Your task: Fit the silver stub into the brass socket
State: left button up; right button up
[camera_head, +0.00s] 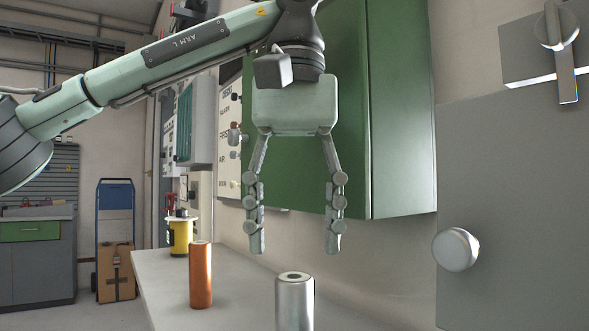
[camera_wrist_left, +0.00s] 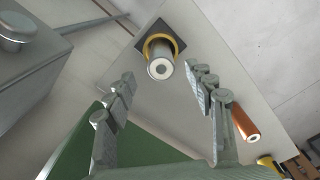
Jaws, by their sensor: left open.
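The silver stub (camera_head: 294,306) stands upright at the bottom of the head view, with a dark hole in its top face. In the left wrist view the stub (camera_wrist_left: 160,68) shows nearly end-on, its lower end within the outline of the brass socket (camera_wrist_left: 176,42), a yellow ring on a dark square plate. I cannot tell how deep the stub sits. The socket is outside the head view. My left gripper (camera_head: 292,249) is open and empty, fingers pointing down above the stub and apart from it. My right gripper is not in view.
A copper-coloured cylinder (camera_head: 200,276) stands on the pale bench (camera_head: 155,283) left of the stub, with a yellow spool (camera_head: 180,237) farther back. A green cabinet (camera_head: 400,120) is behind the gripper. A grey panel with a round knob (camera_head: 455,249) is at right.

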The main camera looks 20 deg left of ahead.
pick_arm(q)
notch_tip(320, 180, up, 6)
dwell(0.4)
dwell(0.4)
